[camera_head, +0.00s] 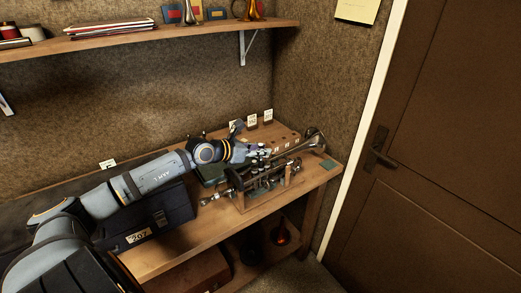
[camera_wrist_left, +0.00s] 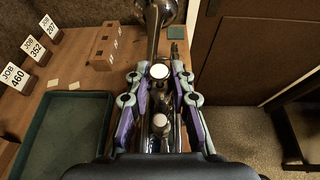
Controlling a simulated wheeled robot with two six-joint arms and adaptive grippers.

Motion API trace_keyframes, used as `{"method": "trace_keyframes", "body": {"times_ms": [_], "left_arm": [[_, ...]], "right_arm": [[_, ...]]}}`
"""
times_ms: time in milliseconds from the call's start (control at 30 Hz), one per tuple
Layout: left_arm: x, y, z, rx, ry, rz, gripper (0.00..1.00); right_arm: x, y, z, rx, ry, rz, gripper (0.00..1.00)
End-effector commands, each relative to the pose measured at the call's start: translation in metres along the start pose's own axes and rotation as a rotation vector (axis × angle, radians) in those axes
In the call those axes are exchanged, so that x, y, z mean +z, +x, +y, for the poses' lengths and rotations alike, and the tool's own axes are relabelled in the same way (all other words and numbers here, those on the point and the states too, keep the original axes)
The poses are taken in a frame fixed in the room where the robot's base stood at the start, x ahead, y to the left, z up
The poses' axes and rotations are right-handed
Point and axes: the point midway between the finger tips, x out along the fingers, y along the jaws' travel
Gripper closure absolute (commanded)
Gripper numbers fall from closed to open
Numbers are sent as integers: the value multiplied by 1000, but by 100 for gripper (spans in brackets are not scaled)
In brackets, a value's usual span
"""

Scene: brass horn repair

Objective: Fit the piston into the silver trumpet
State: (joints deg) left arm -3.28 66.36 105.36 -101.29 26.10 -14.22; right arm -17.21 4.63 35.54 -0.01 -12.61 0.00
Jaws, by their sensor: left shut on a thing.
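The silver trumpet lies in a wooden stand (camera_head: 243,202) on the bench, its bell (camera_head: 316,141) toward the back right. The bell also shows at the top of the left wrist view (camera_wrist_left: 160,12). My left gripper (camera_head: 264,154) is above the trumpet's valve section. In the left wrist view its fingers (camera_wrist_left: 159,76) stand on both sides of a white round cap (camera_wrist_left: 160,71), which looks like the top of the held piston. A second pale cap (camera_wrist_left: 160,121) shows nearer the wrist. Whether the piston is inside a valve casing cannot be told. My right gripper is not in view.
A green tray (camera_wrist_left: 62,96) lies left of the trumpet. Behind it are job cards (camera_wrist_left: 36,50) and a wooden block with holes (camera_wrist_left: 104,46). A dark toolbox (camera_head: 172,208) stands at the bench's left. A shelf (camera_head: 150,42) hangs above; a door (camera_head: 450,130) is at right.

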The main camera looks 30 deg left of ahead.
Motion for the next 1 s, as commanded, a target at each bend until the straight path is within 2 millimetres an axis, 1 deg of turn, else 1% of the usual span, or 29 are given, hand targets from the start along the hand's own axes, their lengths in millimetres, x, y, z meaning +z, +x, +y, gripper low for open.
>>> {"method": "trace_keyframes", "body": {"times_ms": [1000], "left_arm": [[-24,10,0,0,0,0,100]], "right_arm": [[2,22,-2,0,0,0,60]]}}
